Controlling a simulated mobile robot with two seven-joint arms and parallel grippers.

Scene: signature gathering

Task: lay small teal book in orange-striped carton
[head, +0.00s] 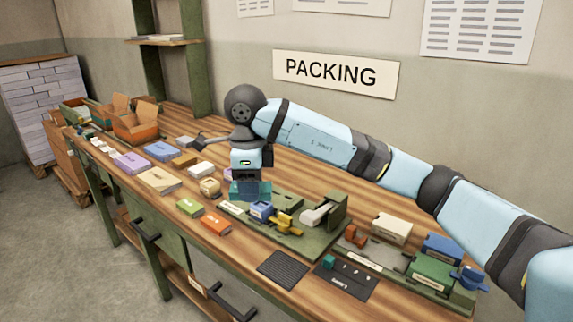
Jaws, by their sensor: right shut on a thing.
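My right gripper (248,178) points down over the middle of the workbench. It is shut on the small teal book (262,191), which shows just below the fingers; whether it touches the bench or things under it I cannot tell. The orange-striped carton (138,134) stands open, flaps up, toward the far left end of the bench, well to the left of my gripper. Its inside is mostly hidden. My left gripper is not in view.
Another open carton (76,112) stands behind the orange-striped one. Several books and boxes, such as a purple one (131,163) and a blue one (161,151), lie between. A green fixture (325,242) is right of my gripper. A dark ribbed mat (284,269) lies near the front edge.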

